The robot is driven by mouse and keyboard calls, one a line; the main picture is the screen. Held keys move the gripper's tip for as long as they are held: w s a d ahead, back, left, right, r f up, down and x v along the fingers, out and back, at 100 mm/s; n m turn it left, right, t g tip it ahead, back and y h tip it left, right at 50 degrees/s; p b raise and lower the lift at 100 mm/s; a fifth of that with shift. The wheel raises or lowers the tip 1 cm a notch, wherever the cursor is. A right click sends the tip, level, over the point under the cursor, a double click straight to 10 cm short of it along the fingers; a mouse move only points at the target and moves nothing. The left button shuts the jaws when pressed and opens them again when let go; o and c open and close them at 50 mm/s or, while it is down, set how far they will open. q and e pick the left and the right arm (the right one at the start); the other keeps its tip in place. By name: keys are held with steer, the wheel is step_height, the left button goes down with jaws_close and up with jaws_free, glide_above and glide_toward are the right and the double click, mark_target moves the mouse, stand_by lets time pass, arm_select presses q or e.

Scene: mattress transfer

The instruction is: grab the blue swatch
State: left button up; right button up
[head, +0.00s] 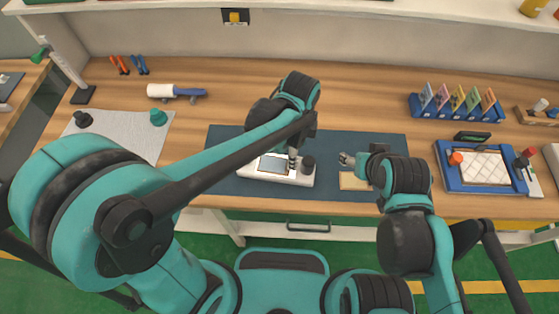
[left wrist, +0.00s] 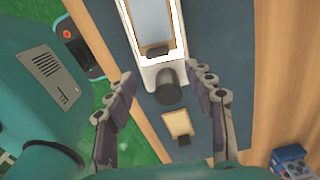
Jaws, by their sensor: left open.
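Several coloured swatches stand in a blue rack (head: 455,113) at the back right in the head view. They are small here, and I cannot tell for certain which one is the blue swatch. My left gripper (head: 293,160) is over the mat, above a white device, far to the left of the rack. In the left wrist view my left gripper (left wrist: 167,80) has its fingers spread wide, with nothing held between them. My right gripper (head: 347,159) is over the right part of the mat, left of the rack. Its fingers are too small to read.
The white device (head: 304,180) with a black knob (head: 308,164) stands on the dark blue mat (head: 225,183). A tan card (head: 352,182) lies right of it. A blue tray (head: 451,183) with a quilted white pad is at right. Bare table lies between mat and rack.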

mark_target(275, 163)
arm_select(q)
steer(key=f+b, duration=0.1)
steer(key=f, duration=0.3)
steer(key=a+f+b, duration=0.1)
steer(key=f, duration=0.1)
steer(key=shift+w+f+b, duration=0.1)
steer(key=shift+f+b, duration=0.1)
steer(key=shift+b, duration=0.1)
steer(key=shift+a, duration=0.1)
steer(key=shift+c, duration=0.8)
steer(key=c, duration=1)
steer(key=shift+r, duration=0.15)
